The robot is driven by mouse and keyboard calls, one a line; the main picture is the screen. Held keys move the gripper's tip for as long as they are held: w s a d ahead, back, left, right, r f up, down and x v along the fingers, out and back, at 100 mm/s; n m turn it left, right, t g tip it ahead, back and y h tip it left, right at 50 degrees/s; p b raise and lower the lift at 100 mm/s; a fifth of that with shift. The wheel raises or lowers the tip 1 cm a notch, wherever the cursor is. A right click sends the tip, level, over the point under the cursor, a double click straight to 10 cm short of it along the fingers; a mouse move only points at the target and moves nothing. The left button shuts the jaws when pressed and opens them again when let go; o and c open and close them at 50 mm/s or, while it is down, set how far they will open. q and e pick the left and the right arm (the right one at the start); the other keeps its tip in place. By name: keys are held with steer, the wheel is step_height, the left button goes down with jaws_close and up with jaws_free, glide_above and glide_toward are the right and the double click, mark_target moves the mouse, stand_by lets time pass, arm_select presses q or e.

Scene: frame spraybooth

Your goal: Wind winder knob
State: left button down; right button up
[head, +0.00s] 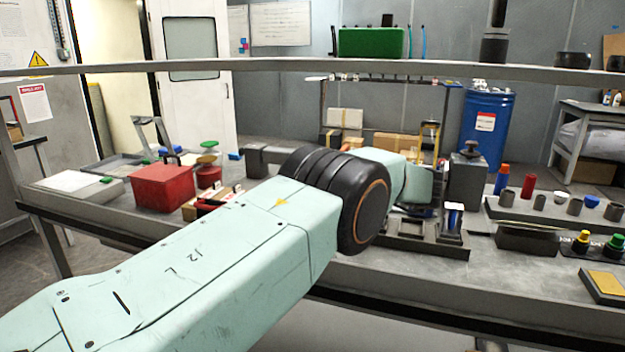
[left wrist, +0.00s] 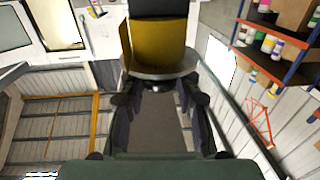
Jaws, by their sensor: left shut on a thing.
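My left arm reaches across the bench from the lower left in the head view. Its forearm and wrist hide most of the gripper there. In the left wrist view my left gripper (left wrist: 160,78) is shut on a yellow, rounded part with a grey rim, which I take to be the winder knob (left wrist: 158,42). A black part (left wrist: 158,6) shows beyond it. In the head view a small upright yellow-and-dark device (head: 430,138), possibly the winder, stands just behind my wrist. I cannot tell how the knob is turned. My right gripper is not in view.
On the bench (head: 400,272), a red box (head: 162,187) stands at left. A grey block with a dark knob (head: 467,178) stands right of my wrist. Several small cylinders and bottles fill the right side. A blue drum (head: 484,128) stands behind. A rail (head: 270,66) crosses the upper view.

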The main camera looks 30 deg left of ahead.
arm_select(q)
steer(key=shift+f, duration=0.2)
steer(key=c, duration=1)
jaws_free()
steer(key=shift+a+r, duration=0.1)
steer(key=shift+a, duration=0.05)
steer(key=shift+c, duration=0.2)
steer(key=shift+r, duration=0.1)
step_height(320, 180, up, 10)
steer(key=shift+f, duration=0.1)
